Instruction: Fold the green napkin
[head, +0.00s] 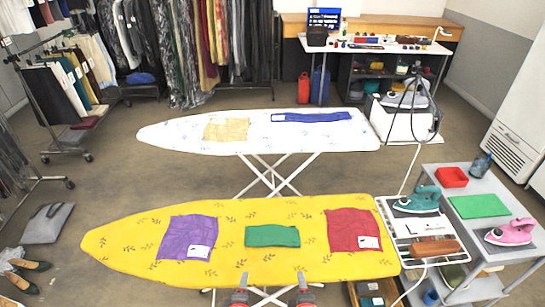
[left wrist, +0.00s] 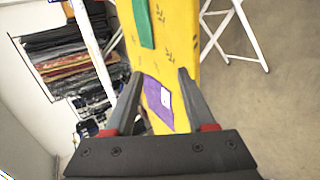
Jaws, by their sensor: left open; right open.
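The green napkin (head: 272,236) lies flat on the yellow ironing board (head: 350,268), between a purple cloth (head: 186,238) and a red cloth (head: 350,225). It is a neat rectangle, wider than deep, and shallower than its neighbours. I cannot tell how many layers it has. Part of it also shows in the left wrist view (left wrist: 144,22). My left gripper (head: 241,282) is at the board's near edge, in front of the napkin and apart from it. Its open fingers (left wrist: 160,88) frame the purple cloth in the wrist view. My right gripper (head: 302,280) is beside it, open and empty.
A metal iron rest (head: 425,250) with a teal iron (head: 418,200) stands at the board's right end. A grey cart (head: 470,235) with a pink iron (head: 510,232) is further right. A white ironing board (head: 190,135) stands behind. The yellow board around the napkin is clear.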

